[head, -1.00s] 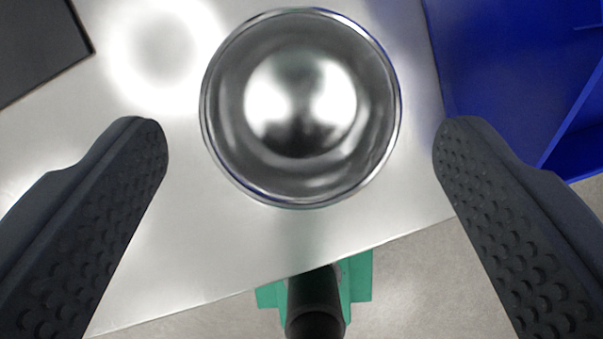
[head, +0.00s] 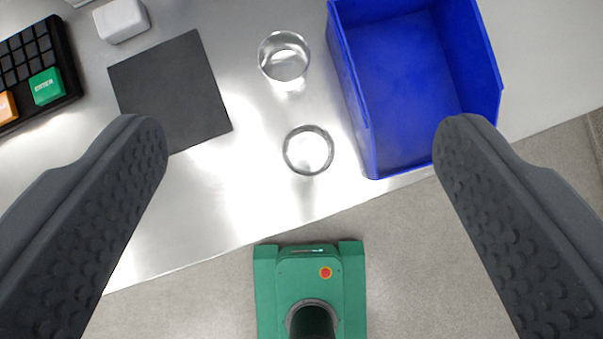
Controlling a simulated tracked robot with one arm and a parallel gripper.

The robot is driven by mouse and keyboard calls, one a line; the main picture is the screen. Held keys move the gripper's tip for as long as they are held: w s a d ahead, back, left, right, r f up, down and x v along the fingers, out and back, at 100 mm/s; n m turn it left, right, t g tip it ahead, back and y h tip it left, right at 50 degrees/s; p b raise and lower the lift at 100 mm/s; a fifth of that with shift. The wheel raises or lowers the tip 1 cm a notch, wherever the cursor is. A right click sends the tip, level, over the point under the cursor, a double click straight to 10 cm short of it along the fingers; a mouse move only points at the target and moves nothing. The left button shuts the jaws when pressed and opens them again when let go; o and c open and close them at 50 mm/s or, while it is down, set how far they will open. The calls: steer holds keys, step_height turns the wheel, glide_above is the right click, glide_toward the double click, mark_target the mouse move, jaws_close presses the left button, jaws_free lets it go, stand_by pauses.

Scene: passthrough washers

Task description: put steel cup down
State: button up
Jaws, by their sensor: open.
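The steel cup (head: 308,150) stands on the shiny metal table (head: 235,205), a short way in from its front edge. I look down on its round rim; its inside is bright with reflections. My gripper (head: 301,135) is open and empty. Its two dark, studded fingers stand wide apart on the left and right, high above the table. The cup lies between them in the picture, far below and touched by neither.
A second shiny round vessel (head: 284,57) stands behind the cup. A blue bin (head: 348,75) is close on the right. A dark square mat (head: 170,88), a black keypad (head: 30,65) and a white block (head: 121,20) lie left. The table's front left is clear.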

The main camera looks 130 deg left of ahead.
steer(key=s+r+t, duration=0.2)
steer(key=s+r, duration=0.1)
steer(key=r, duration=0.9)
steer(key=s+r+t, duration=0.3)
steer(key=s+r, duration=0.1)
steer(key=r, duration=0.8)
steer(key=s+r+t, duration=0.2)
steer(key=s+r, duration=0.2)
steer(key=r, duration=0.8)
steer(key=shift+s+a+r+n+t, duration=0.15)
steer(key=shift+a+n+t, duration=0.05)
steer(key=shift+n+t, duration=0.1)
steer(key=shift+o, duration=0.6)
step_height(320, 180, down, 6)
steer(key=b, duration=0.6)
steer(key=shift+w, duration=0.2)
